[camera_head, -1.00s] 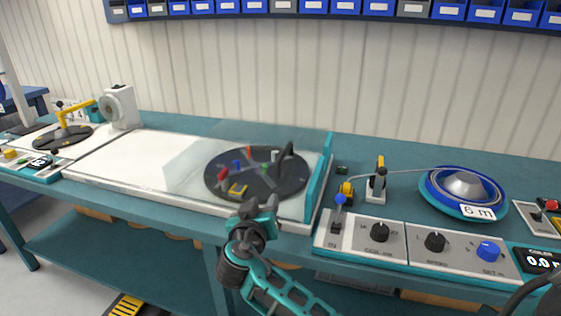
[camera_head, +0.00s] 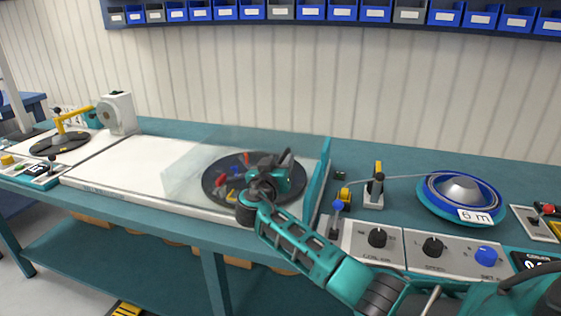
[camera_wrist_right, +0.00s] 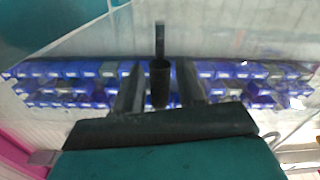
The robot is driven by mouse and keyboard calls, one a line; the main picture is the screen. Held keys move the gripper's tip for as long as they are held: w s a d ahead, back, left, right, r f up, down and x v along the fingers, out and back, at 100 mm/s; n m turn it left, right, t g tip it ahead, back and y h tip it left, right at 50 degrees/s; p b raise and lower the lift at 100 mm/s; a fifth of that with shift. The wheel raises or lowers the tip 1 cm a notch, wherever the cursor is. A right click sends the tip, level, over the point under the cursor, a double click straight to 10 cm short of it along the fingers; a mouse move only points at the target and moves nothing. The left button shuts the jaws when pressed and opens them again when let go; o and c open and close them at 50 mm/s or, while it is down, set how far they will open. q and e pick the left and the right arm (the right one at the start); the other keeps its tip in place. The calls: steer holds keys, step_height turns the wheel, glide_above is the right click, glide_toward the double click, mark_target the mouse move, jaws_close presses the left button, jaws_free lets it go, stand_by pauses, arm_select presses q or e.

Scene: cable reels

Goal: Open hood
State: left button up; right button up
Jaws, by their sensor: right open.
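The hood (camera_head: 187,163) is a clear cover over the black round plate (camera_head: 213,180) on the bench's white unit. It appears down. My right gripper (camera_head: 282,160) is in front of the hood's right part, hiding much of the plate and the dark handle. In the right wrist view, my right gripper (camera_wrist_right: 160,88) is open, with a dark upright handle (camera_wrist_right: 160,72) showing between its fingers. I cannot tell whether the fingers touch it. My left gripper is not in view.
A teal side wall (camera_head: 320,180) stands right of the hood. A control panel (camera_head: 400,245) with knobs lies under and beside my right forearm. A blue cable reel (camera_head: 462,195) is at right. Blue bins (camera_head: 310,10) line the wall.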

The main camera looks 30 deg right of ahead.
steer(key=shift+w+d, duration=0.25)
steer(key=shift+d, duration=0.1)
jaws_close()
steer(key=shift+f, duration=0.1)
stand_by(0.4)
